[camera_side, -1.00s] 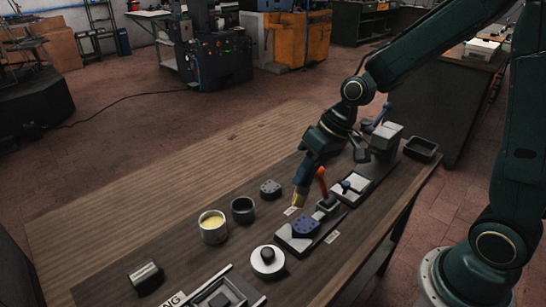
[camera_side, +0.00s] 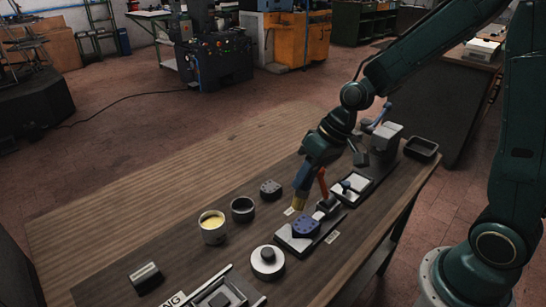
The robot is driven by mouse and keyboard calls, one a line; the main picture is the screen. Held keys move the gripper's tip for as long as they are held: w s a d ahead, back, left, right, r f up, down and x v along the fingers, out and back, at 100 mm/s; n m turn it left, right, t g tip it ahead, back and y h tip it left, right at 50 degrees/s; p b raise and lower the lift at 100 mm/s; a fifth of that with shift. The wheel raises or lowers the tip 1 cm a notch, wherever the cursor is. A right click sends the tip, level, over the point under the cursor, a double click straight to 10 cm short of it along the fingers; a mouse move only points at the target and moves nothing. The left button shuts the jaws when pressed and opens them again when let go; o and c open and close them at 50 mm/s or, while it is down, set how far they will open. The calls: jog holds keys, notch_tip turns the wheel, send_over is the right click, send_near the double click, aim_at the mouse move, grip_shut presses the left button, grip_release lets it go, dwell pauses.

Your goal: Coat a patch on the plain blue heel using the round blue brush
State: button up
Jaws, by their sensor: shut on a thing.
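The plain blue heel (camera_side: 306,228) sits on a light plate of a dark fixture on the bench. My gripper (camera_side: 310,168) points down above and slightly behind the heel. It is shut on the round blue brush (camera_side: 304,178), whose yellowish bristles (camera_side: 299,203) hang downward. The bristle tip is close to the heel's upper left edge; I cannot tell whether it touches. A pot with pale yellow contents (camera_side: 212,221) stands to the left.
An orange-red handle (camera_side: 322,183) rises just right of the brush. A dark empty cup (camera_side: 242,209), a grey block with holes (camera_side: 270,188) and a round white piece with a dark knob (camera_side: 267,259) stand nearby. A dark tray (camera_side: 421,148) lies far right. The bench's left back is clear.

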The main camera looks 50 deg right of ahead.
jog(key=shift+f, duration=3.55)
jog(key=shift+d+f, duration=0.5)
jog(key=shift+d, duration=0.1)
jog(key=d, duration=0.3)
jog(key=shift+d, duration=0.4)
jog(key=shift+a, duration=2.45)
jog(key=shift+w+a, duration=0.1)
jog(key=shift+w, duration=0.05)
jog(key=shift+d, duration=2.55)
jog(key=shift+a, duration=2.35)
jog(key=shift+a+r, duration=0.1)
jog(key=shift+a, duration=0.15)
jog(key=shift+d+r, duration=0.1)
jog(key=shift+r, duration=3.85)
